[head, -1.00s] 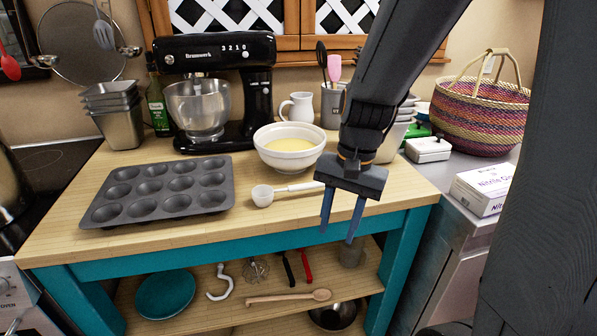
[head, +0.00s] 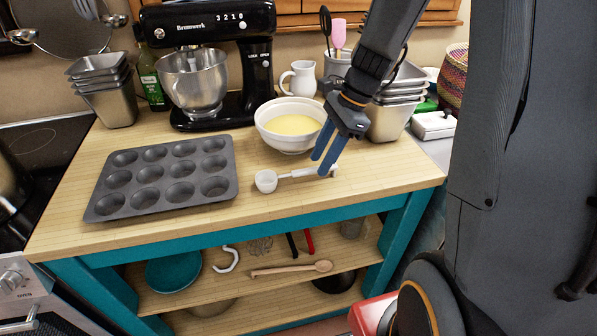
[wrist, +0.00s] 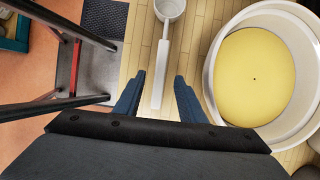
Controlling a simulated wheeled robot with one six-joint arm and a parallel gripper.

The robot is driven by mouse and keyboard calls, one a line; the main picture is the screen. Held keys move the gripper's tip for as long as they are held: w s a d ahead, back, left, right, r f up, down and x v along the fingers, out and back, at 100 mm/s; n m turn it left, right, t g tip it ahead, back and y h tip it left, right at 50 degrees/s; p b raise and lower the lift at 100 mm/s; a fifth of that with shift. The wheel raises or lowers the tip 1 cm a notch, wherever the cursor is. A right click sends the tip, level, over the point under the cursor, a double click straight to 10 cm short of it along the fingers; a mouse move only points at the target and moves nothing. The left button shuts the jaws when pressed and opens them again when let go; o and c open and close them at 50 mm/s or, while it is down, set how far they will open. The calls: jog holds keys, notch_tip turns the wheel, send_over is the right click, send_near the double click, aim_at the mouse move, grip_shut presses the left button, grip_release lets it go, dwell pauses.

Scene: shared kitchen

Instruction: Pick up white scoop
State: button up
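The white scoop (head: 268,181) lies on the wooden worktop, its cup to the left and its handle pointing right, in front of the white bowl. My gripper (head: 325,166) is over the handle end in the head view, its blue fingers pointing down. In the wrist view the fingers (wrist: 159,98) are apart, with the scoop's handle (wrist: 161,75) between them in the picture and nothing gripped. The scoop's cup (wrist: 169,9) is at the top edge there. I cannot tell the exact height of the fingertips above the handle.
A bowl of yellow batter (head: 268,128) stands close behind the scoop; it also shows in the wrist view (wrist: 211,75). A dark muffin tin (head: 230,183) is to the left. A black mixer (head: 262,75) and metal tins (head: 392,122) stand behind. The worktop's front strip is clear.

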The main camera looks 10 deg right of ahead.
jog(key=shift+x, duration=0.9)
grip_shut()
jog(key=shift+r, duration=0.15)
notch_tip(320, 180, up, 10)
jog(key=b, duration=0.1)
